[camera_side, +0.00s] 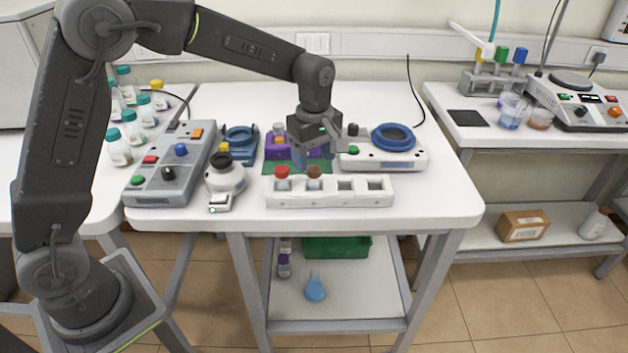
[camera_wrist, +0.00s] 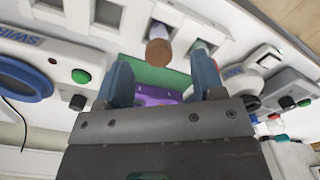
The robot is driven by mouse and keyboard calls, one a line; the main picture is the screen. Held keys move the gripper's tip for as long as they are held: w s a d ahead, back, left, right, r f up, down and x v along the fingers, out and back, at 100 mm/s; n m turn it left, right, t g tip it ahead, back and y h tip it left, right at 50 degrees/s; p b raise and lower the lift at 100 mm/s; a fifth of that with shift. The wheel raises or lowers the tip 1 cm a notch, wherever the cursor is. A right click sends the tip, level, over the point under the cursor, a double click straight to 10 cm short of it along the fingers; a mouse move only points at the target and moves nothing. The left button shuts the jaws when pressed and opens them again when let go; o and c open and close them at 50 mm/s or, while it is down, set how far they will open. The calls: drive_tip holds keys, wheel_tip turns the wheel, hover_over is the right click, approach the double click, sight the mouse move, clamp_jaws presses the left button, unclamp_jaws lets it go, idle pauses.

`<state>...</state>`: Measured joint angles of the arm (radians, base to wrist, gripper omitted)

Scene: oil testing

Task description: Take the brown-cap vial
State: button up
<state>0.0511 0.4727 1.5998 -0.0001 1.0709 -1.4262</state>
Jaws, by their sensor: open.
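The brown-cap vial (camera_side: 314,178) stands upright in the second slot from the left of a white rack (camera_side: 330,201). A red-cap vial (camera_side: 282,178) stands in the slot to its left. My gripper (camera_side: 314,158) is open and empty, above and behind the rack, apart from the brown cap. In the wrist view, my two blue fingers (camera_wrist: 163,80) are spread, and the brown-cap vial (camera_wrist: 158,50) shows beyond the gap between them.
The rack's two right slots are empty. A purple holder (camera_side: 275,152) sits on a green mat (camera_side: 268,168) behind the rack, partly hidden by my gripper. A white device with a blue ring (camera_side: 394,138) stands to the right, and a small round device (camera_side: 225,180) to the left.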

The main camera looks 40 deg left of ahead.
sight(314, 169)
drive_tip(key=shift+w+a+f, duration=0.1)
drive_tip(key=shift+f, duration=1.4)
drive_tip(key=shift+w+a+f, duration=0.1)
drive_tip(key=shift+f, duration=1.35)
drive_tip(key=shift+c, duration=0.3)
drive_tip(key=c, duration=0.9)
